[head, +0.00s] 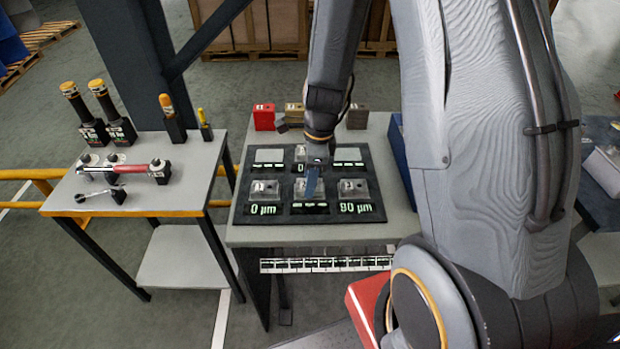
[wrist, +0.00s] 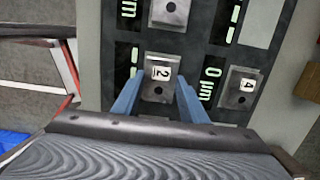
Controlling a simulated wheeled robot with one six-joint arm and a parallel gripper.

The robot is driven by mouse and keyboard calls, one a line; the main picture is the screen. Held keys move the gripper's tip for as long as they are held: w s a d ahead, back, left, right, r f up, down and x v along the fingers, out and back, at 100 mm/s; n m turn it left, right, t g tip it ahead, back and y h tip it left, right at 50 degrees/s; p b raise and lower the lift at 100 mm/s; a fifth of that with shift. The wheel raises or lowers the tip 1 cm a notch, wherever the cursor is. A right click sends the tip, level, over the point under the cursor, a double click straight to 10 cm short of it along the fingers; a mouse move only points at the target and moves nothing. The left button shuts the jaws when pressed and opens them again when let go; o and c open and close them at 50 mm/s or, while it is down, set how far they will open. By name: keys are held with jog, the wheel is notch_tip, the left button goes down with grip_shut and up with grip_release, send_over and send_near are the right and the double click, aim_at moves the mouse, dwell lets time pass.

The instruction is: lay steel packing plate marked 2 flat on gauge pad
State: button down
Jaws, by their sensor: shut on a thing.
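The steel packing plate marked 2 (wrist: 160,75) is between the two blue fingers of my gripper (wrist: 158,98). My gripper (head: 313,184) is shut on it, over the front middle position of the black gauge board (head: 237,213). The fingers and arm hide most of the plate in the head view. I cannot tell whether its underside touches the pad. The front middle readout (head: 310,205) shows dashes. A plate marked 4 (wrist: 243,84) sits on the back middle pad, beside a 0 µm readout.
Plates sit at front left (head: 264,189) and front right (head: 353,189); readouts there show 0 µm and 90 µm. The back left pad (head: 269,155) looks bare. A red block (head: 264,117) and a blue bin (head: 399,155) stand near the board. A tool table (head: 190,190) stands left.

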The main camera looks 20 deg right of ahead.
jog(key=shift+f, duration=0.4)
jog(key=c, duration=1)
grip_release()
jog(key=shift+s+d+r+b, duration=0.1)
jog(key=shift+d+r+b, duration=0.1)
jog(key=shift+r, duration=1.1)
jog(key=shift+d+r+b, duration=0.1)
jog(key=shift+r+b, duration=0.15)
jog(key=shift+r, duration=1.05)
jog(key=shift+s+d+r+b, duration=0.1)
jog(key=shift+d+r+b, duration=0.1)
jog(key=shift+r, duration=1.1)
notch_tip(320, 180, up, 6)
jog(key=p, duration=0.6)
jog(key=shift+a, duration=0.1)
